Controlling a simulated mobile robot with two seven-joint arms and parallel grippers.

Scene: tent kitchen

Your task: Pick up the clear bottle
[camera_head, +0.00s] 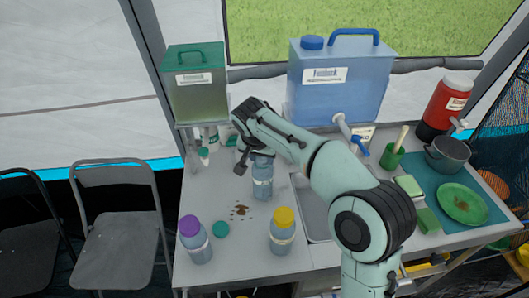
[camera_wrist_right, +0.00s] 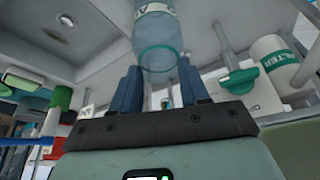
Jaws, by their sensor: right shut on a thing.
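The clear bottle (camera_head: 262,180), see-through with a pale label, is upright over the metal table, left of the sink. My right gripper (camera_head: 255,150) is at its upper part and hides its top. In the right wrist view, the bottle (camera_wrist_right: 158,45) is between the two dark fingers (camera_wrist_right: 158,88), and the gripper is shut on it. I cannot tell whether the bottle's base touches the table. My left gripper is not in view.
A purple-capped bottle (camera_head: 195,240) and a yellow-capped bottle (camera_head: 283,231) stand nearer the front edge. A round green lid (camera_head: 221,228) and brown crumbs (camera_head: 240,210) lie between. A blue water container (camera_head: 335,85) and green container (camera_head: 195,90) stand behind.

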